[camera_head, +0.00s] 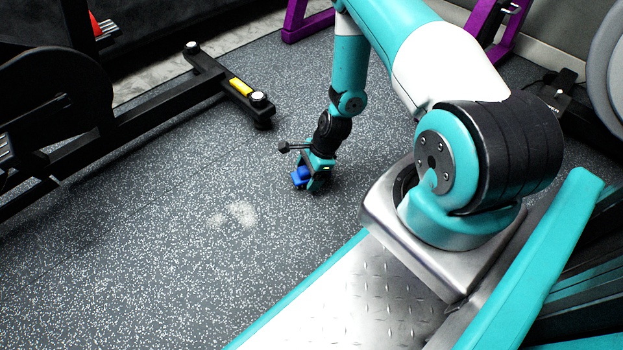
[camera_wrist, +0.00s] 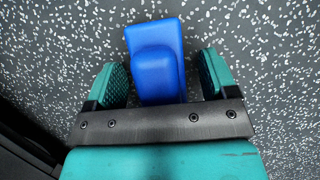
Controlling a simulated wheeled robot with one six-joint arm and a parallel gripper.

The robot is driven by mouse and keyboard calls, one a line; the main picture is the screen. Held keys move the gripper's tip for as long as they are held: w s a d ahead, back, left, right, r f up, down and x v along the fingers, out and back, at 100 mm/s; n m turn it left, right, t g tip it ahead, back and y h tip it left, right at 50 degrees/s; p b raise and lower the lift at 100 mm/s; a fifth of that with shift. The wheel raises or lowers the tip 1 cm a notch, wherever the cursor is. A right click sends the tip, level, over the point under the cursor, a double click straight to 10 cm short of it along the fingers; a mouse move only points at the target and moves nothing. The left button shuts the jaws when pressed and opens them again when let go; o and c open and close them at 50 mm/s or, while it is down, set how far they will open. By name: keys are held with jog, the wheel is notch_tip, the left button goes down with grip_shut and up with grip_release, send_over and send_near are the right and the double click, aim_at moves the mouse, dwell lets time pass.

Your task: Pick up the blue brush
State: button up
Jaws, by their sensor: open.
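The blue brush (camera_head: 300,176) is on the dark speckled floor in the head view, partly hidden by my gripper (camera_head: 308,182). In the wrist view the blue brush (camera_wrist: 156,62) lies between the two teal fingers of my gripper (camera_wrist: 163,78). The fingers are open, with a gap of floor showing on each side of the brush. The brush reaches a little beyond the fingertips. Its near end is hidden behind the dark gripper bar.
A pale dusty patch (camera_head: 233,214) is on the floor left of my gripper. Black gym equipment (camera_head: 150,118) with a yellow label stands at the left. A purple frame (camera_head: 306,22) is at the back. The floor in the left foreground is clear.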

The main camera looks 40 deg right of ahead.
jog(key=c, duration=1.1)
notch_tip(320, 180, up, 20)
jog(key=p, duration=1.2)
jog(key=shift+c, duration=0.2)
